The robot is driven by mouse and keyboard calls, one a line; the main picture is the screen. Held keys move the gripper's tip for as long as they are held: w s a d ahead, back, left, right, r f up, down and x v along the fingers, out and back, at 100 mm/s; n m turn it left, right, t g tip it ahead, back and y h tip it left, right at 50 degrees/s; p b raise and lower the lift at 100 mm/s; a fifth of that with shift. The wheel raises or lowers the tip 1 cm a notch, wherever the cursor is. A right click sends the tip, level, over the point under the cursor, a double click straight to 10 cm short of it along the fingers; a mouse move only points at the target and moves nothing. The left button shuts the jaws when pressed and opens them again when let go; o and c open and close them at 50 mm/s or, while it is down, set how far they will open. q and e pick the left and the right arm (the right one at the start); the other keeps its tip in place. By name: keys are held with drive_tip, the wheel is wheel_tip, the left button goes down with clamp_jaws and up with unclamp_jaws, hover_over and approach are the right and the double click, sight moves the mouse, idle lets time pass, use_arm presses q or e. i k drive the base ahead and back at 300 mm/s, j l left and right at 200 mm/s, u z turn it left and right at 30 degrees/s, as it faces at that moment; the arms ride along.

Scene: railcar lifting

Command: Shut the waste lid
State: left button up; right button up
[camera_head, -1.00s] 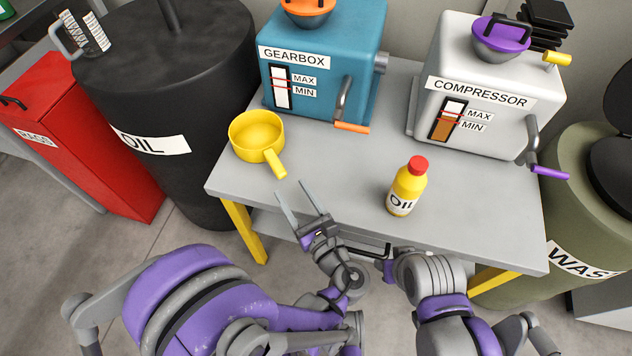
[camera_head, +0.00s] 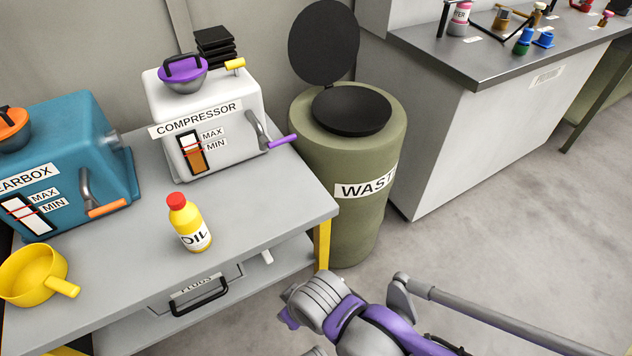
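The waste bin (camera_head: 345,225) is an olive-green drum with a "WASTE" label, standing right of the table. Its round black lid (camera_head: 323,42) stands upright at the back of the rim, so the bin is open. The dark round opening (camera_head: 351,110) shows on top. My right arm is in the lower middle and right of the view, in front of the bin and well below the lid. Its gripper fingers cannot be made out. My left gripper is out of the picture.
The grey table (camera_head: 255,207) holds the white compressor (camera_head: 205,130), the blue gearbox (camera_head: 70,160), a yellow oil bottle (camera_head: 188,225) and a yellow pan (camera_head: 35,275). A grey counter (camera_head: 470,130) stands right of the bin. The floor in front of it is clear.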

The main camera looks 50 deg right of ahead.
sight(323, 43)
drive_tip(key=z, duration=1.6)
